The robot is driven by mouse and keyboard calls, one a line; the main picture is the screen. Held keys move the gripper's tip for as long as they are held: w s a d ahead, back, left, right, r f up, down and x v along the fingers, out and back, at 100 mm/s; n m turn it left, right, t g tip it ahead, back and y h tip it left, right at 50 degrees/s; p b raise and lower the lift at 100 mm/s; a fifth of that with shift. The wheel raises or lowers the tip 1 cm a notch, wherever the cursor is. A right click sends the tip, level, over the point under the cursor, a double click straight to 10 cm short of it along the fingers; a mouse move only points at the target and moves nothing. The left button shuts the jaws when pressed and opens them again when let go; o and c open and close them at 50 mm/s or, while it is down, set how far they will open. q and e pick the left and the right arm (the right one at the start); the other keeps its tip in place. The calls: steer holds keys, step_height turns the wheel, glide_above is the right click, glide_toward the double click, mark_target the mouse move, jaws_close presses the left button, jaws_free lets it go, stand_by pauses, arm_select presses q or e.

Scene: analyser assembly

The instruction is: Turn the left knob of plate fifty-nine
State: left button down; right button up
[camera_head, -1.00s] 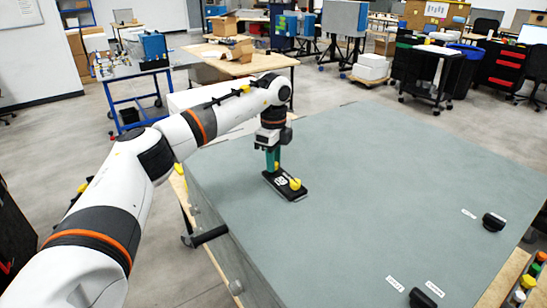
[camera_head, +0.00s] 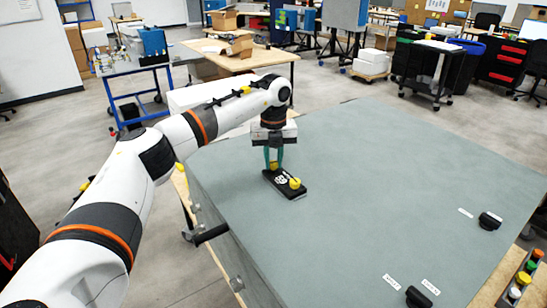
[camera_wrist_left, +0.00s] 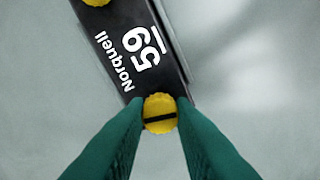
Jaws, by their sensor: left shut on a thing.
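Plate fifty-nine (camera_head: 282,180) is a small black plate on the grey-green surface in the head view. In the left wrist view the black plate (camera_wrist_left: 128,45) shows the white number 59 and the word Norquell. A yellow knob (camera_head: 295,183) stands at the plate's right end, free of the gripper. It also shows partly at the top edge of the wrist view (camera_wrist_left: 97,2). The other yellow knob, the left one (camera_wrist_left: 160,114), has a black line and sits between the green fingertips of my left gripper (camera_head: 273,160), which is shut on it. My right gripper is not in view.
Two black handles (camera_head: 490,221) (camera_head: 419,298) with white labels sit on the surface at the right. A row of coloured buttons (camera_head: 524,278) stands at the right edge. The middle of the surface is clear.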

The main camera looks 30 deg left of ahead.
arm_select(q)
steer(key=m, duration=0.5)
steer(key=shift+m, duration=0.3)
steer(key=m, duration=0.6)
steer(key=shift+p, duration=0.35)
steer(key=m, duration=0.5)
steer(key=shift+m, duration=0.4)
steer(key=m, duration=0.6)
steer(key=shift+r, duration=0.1)
steer(key=m, duration=0.6)
steer(key=shift+r+m, duration=0.1)
steer(key=shift+m, duration=0.3)
steer(key=m, duration=1.1)
steer(key=shift+m, duration=0.3)
steer(key=m, duration=0.4)
steer(key=shift+m, duration=0.3)
